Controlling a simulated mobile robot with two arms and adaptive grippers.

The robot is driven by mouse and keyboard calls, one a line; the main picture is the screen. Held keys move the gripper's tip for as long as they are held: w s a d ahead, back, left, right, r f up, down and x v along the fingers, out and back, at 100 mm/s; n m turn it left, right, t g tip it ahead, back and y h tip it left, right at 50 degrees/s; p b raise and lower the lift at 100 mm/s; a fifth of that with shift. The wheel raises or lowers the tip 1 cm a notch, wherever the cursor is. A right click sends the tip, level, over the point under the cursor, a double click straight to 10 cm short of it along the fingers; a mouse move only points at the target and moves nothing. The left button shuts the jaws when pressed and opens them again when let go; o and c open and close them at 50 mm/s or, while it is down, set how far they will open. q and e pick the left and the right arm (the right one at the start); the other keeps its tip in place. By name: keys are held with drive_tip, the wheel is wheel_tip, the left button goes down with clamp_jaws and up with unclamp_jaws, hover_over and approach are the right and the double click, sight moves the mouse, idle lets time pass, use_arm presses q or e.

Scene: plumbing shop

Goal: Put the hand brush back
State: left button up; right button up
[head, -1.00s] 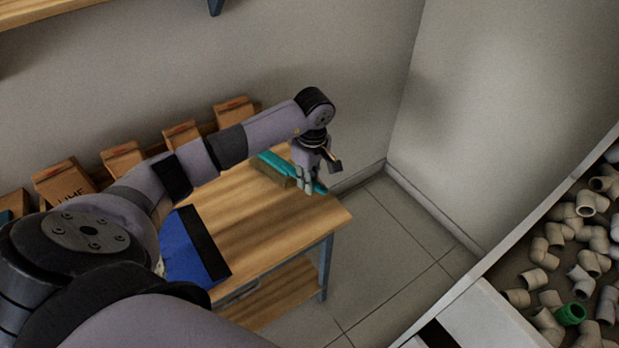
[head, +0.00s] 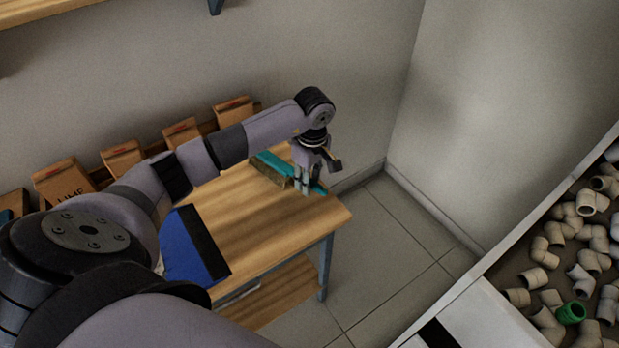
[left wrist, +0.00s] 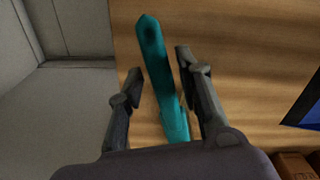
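The hand brush (head: 271,167) has a teal back and handle and tan bristles. It lies at the far right part of the wooden table (head: 265,218). My left gripper (head: 305,191) points down over its handle. In the left wrist view the teal brush (left wrist: 160,75) passes between the two spread fingers (left wrist: 160,82), with a gap on each side. The gripper is open around the handle and not closed on it. The brush's bristle end is partly hidden there by my gripper's body. My right gripper is not in view.
Several cardboard boxes (head: 122,156) stand along the table's back edge by the wall. A blue and black item (head: 196,246) lies at the table's front left. A bin of grey pipe fittings (head: 545,258) stands at the right. Bare tiled floor (head: 385,250) lies between.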

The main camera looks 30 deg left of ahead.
use_arm(q)
drive_tip(key=shift+o, duration=0.6)
wheel_tip(320, 180, up, 12)
drive_tip(key=shift+d, duration=0.2)
